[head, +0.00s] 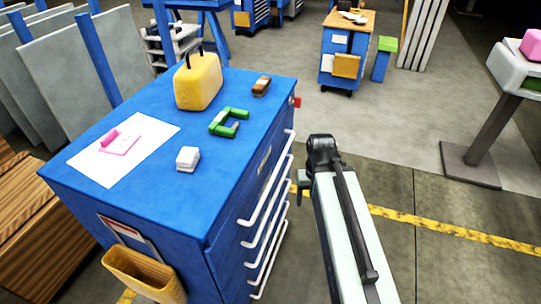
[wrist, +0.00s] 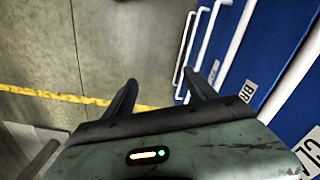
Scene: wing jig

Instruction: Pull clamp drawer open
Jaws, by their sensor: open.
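The blue cabinet (head: 225,235) stands left of my arm in the head view. Its right-hand side has a stack of drawers with white bar handles (head: 262,200), and the drawers look shut. In the wrist view a drawer label reading "CL", cut by the edge (wrist: 311,147), sits at the lower right, near a white handle (wrist: 290,82). Another label reads "BR" (wrist: 248,91). My gripper (wrist: 160,77) is open and empty, its fingers spread over the floor. Its right finger is close to the handles; I cannot tell whether it touches. The fingers are not clear in the head view.
On the cabinet top are a yellow case (head: 198,80), a green C-shaped piece (head: 229,122), a brown block (head: 262,86), a white block (head: 188,158) and a paper sheet (head: 140,155).

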